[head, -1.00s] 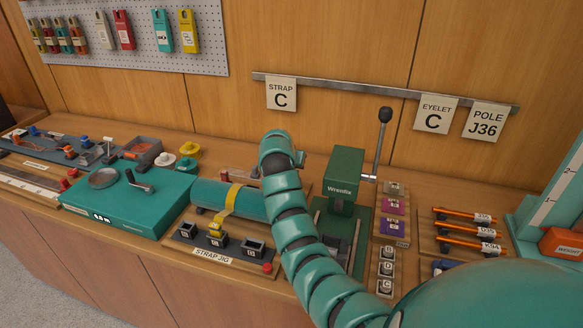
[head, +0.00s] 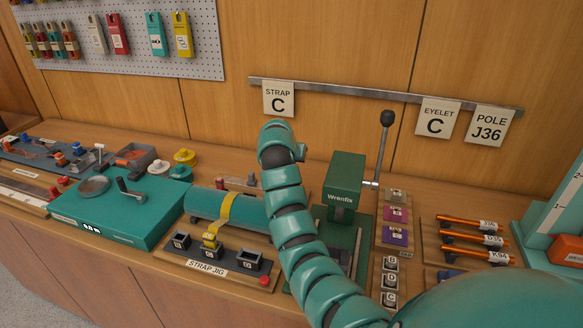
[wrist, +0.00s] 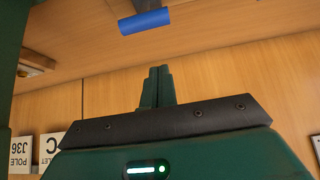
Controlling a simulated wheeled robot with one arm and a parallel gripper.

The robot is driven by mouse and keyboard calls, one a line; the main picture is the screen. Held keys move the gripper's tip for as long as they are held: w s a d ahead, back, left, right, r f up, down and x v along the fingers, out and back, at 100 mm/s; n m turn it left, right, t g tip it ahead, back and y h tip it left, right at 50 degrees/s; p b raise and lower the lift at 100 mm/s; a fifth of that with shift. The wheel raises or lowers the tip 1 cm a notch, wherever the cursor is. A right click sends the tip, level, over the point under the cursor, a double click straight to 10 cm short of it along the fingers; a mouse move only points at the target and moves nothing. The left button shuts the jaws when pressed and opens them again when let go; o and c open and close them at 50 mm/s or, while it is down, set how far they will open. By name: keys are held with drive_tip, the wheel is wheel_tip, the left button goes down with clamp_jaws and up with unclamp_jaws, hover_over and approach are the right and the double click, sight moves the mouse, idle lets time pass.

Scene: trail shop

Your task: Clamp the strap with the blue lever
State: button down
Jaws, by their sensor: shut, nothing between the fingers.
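The yellow strap (head: 227,209) runs over a teal roll (head: 198,203) in the head view. Its lower end hangs down to the middle of several dark blocks on the strap jig (head: 208,264). In the head view my gripper and the blue lever cannot be made out; my bent arm covers the area right of the roll.
A green Wrenfix press (head: 345,185) with a tall black-knobbed lever stands just right of my arm. A teal box with a crank (head: 115,215) is left of the jig. Orange poles (head: 470,239) lie at right. A sign rail (head: 400,97) with cards runs along the wall behind.

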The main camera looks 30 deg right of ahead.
drive_tip(key=b+v, duration=0.2)
drive_tip(key=v, duration=0.5)
drive_tip(key=shift+r, duration=0.4)
drive_tip(key=shift+s+a, duration=0.1)
drive_tip(key=shift+s, duration=0.05)
